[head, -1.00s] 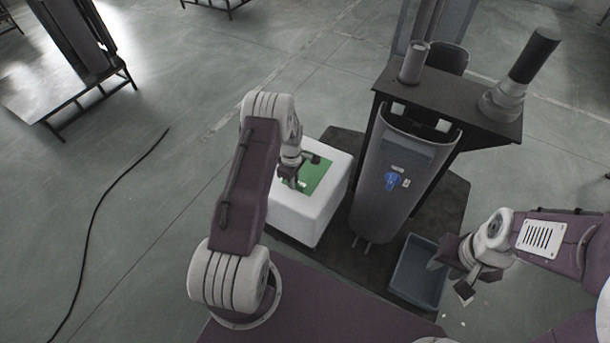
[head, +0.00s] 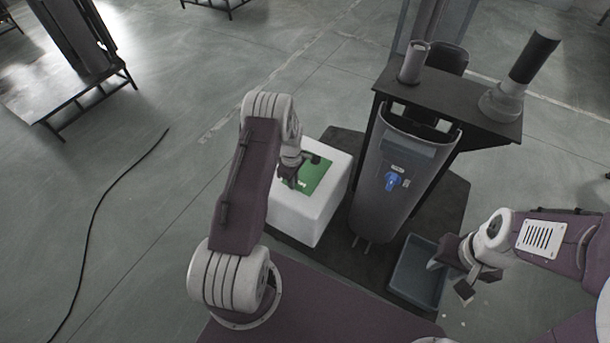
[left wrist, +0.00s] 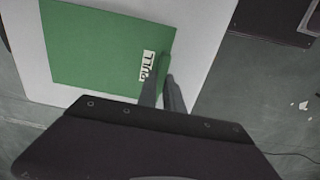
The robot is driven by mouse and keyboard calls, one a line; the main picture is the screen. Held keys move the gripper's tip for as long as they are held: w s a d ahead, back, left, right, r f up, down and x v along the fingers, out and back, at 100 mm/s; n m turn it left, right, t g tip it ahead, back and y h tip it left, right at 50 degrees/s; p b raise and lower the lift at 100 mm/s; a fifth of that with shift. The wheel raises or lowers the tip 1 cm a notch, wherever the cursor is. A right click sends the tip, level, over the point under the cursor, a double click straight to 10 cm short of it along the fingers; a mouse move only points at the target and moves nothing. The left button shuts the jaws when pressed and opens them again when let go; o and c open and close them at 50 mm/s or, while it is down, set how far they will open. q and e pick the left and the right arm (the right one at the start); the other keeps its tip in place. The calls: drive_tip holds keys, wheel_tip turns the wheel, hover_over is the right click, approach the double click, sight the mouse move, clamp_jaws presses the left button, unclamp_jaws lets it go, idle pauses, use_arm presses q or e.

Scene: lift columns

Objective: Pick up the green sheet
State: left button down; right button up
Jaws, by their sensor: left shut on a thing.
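The green sheet (head: 318,172) lies on top of a white block (head: 296,222). In the left wrist view the sheet (left wrist: 95,50) looks flat, with a white label (left wrist: 147,66) near its edge. My left gripper (left wrist: 162,90) is at that edge beside the label, its fingers close together and shut on the sheet's edge. In the head view my left gripper (head: 294,182) partly hides the near left part of the sheet. My right gripper (head: 452,277) is over the right side of a grey bin, far from the sheet; its finger gap is unclear.
A tall grey bin-like unit (head: 380,190) with a blue mark stands right of the block, under a dark shelf (head: 440,105) carrying cylinders. The open grey bin (head: 408,292) is in front. Small white scraps lie on the floor. A black cable (head: 95,215) crosses open floor at left.

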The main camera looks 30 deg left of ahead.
use_arm(q)
drive_tip(key=shift+r, duration=0.45)
drive_tip(key=r, duration=0.2)
drive_tip(key=d+r, duration=0.1)
drive_tip(key=r, duration=0.1)
drive_tip(key=shift+w+p, duration=0.3)
drive_tip(key=shift+p, duration=0.05)
drive_tip(key=w+d+r, duration=0.4)
drive_tip(key=d+r, duration=0.2)
drive_tip(key=d, duration=0.3)
drive_tip(key=shift+w+d, duration=0.25)
drive_tip(key=shift+w, duration=0.1)
